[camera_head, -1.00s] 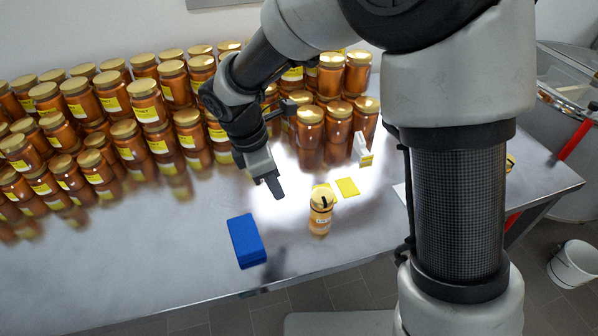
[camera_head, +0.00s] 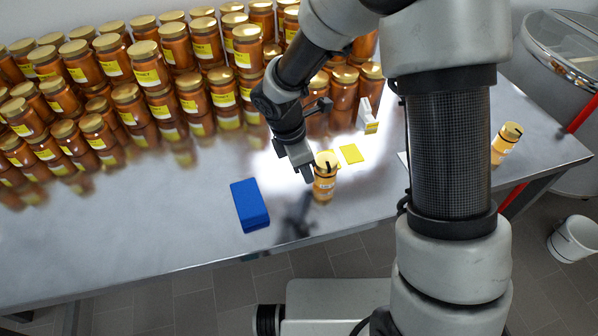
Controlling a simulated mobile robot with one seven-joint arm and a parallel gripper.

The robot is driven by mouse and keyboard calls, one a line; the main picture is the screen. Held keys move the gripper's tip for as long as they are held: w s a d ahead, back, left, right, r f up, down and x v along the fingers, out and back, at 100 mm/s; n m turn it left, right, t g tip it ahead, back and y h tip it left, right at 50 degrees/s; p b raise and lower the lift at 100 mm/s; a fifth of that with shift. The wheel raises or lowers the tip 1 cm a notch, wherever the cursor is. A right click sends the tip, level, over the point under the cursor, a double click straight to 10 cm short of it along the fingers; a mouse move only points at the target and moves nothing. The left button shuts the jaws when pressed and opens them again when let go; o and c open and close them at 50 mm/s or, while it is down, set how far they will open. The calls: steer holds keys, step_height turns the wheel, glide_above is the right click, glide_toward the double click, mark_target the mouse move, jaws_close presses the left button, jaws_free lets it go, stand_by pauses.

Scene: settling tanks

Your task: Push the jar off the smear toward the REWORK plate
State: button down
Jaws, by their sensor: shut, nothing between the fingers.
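A small honey jar (camera_head: 324,184) with a gold lid and a dark mark on it stands upright near the front of the metal table. My gripper (camera_head: 308,174) is shut and empty, with its tips just left of the jar's upper part. I cannot tell whether they touch it. The smear does not show clearly; the table under the jar is partly hidden. No plate with readable REWORK lettering shows. A white sheet edge (camera_head: 403,159) shows beside my arm column, mostly hidden by it. A second, similar jar (camera_head: 505,145) stands at the right end of the table.
A blue block (camera_head: 249,205) lies left of the jar. A yellow card (camera_head: 351,153) and a small white box (camera_head: 367,117) are behind it to the right. Stacked jars (camera_head: 150,70) fill the table's back. The table's front left is clear.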

steer(key=w+d+p, duration=0.1)
steer(key=d, duration=0.3)
steer(key=w+d+p, duration=0.1)
steer(key=w+d, duration=0.1)
steer(key=d, duration=0.3)
steer(key=w+d+p, duration=0.1)
steer(key=d+p, duration=0.1)
steer(key=d, duration=0.3)
steer(key=shift+w+d, duration=0.15)
steer(key=shift+w, duration=0.05)
steer(key=shift+a, duration=0.35)
steer(key=a, duration=0.2)
steer(key=shift+s+a, duration=0.3)
steer(key=shift+s, duration=0.1)
steer(key=p+v, duration=0.1)
steer(key=v, duration=0.9)
steer(key=shift+s+a, duration=0.2)
steer(key=shift+a, duration=0.15)
